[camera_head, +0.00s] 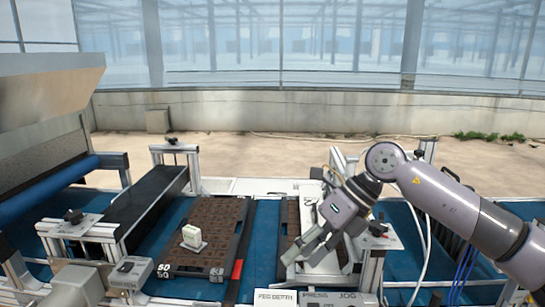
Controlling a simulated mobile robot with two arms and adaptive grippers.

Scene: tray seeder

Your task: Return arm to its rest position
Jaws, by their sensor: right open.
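My right arm comes in from the right, and its gripper (298,250) points down and to the left over the right-hand part of the seeder. The gripper is open, with nothing seen between its fingers. Its fingers are near a white plate (326,262) and partly hide what lies behind them; I cannot tell whether they touch it. My left gripper is not in view.
A brown seed tray (218,215) with a small white block (192,236) on it lies on the blue conveyor belt (262,240). A second tray is partly hidden behind my gripper. A black crossbar (150,200) and metal hopper (45,95) stand left.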

